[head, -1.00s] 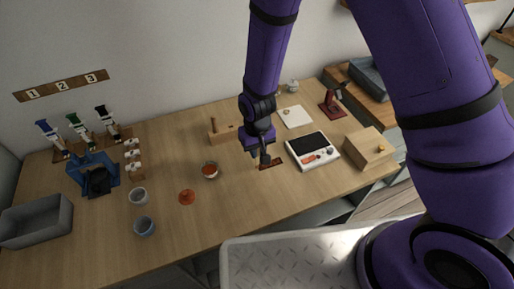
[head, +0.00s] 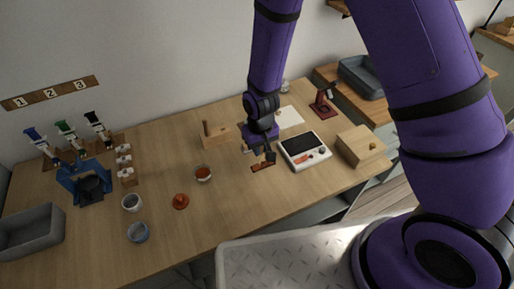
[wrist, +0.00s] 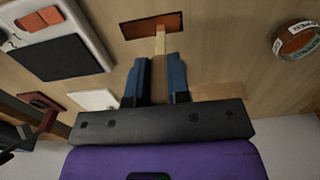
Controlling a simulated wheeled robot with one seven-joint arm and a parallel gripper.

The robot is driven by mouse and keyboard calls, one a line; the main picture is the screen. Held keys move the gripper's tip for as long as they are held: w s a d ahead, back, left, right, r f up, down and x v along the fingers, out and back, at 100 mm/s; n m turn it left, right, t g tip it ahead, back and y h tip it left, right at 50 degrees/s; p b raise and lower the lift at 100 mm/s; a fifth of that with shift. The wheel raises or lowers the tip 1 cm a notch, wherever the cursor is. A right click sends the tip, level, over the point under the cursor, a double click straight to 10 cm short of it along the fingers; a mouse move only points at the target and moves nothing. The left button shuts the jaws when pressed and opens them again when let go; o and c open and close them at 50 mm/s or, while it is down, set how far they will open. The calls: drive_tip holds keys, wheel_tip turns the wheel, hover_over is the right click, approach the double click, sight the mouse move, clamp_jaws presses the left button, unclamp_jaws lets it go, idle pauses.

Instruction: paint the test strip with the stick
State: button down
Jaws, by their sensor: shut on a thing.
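The test strip (wrist: 152,26) is a dark brown-edged rectangle with an orange-brown face, lying flat on the table; the head view shows it (head: 262,168) just below my gripper (head: 268,155). In the wrist view my gripper (wrist: 158,78) has its two blue fingers shut on a thin pale wooden stick (wrist: 160,42). The stick's far end lies over the strip's near edge; I cannot tell whether it touches. A small cup of orange-red paint (head: 203,174) stands left of the strip, and it shows at the right of the wrist view (wrist: 297,40).
A white device with a dark screen (head: 303,150) sits right of the strip, beside a wooden box (head: 361,147). A wooden block (head: 215,137) stands behind. An orange lid-like piece (head: 181,201) and two small cups (head: 132,203) lie to the left. The front table is clear.

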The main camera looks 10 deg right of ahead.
drive_tip(key=shift+w+d, duration=0.25)
drive_tip(key=shift+d, duration=0.7)
drive_tip(key=shift+w+d, duration=0.25)
drive_tip(key=shift+d, duration=0.7)
drive_tip(key=shift+w+d, duration=0.25)
drive_tip(key=shift+d, duration=0.7)
drive_tip(key=s+a, duration=0.2)
drive_tip(key=a, duration=0.7)
drive_tip(key=shift+s, duration=0.25)
drive_tip(key=shift+r, duration=0.1)
idle(0.3)
wheel_tip(320, 180, up, 6)
idle(0.6)
wheel_tip(320, 180, up, 3)
drive_tip(key=shift+f, duration=0.1)
idle(0.6)
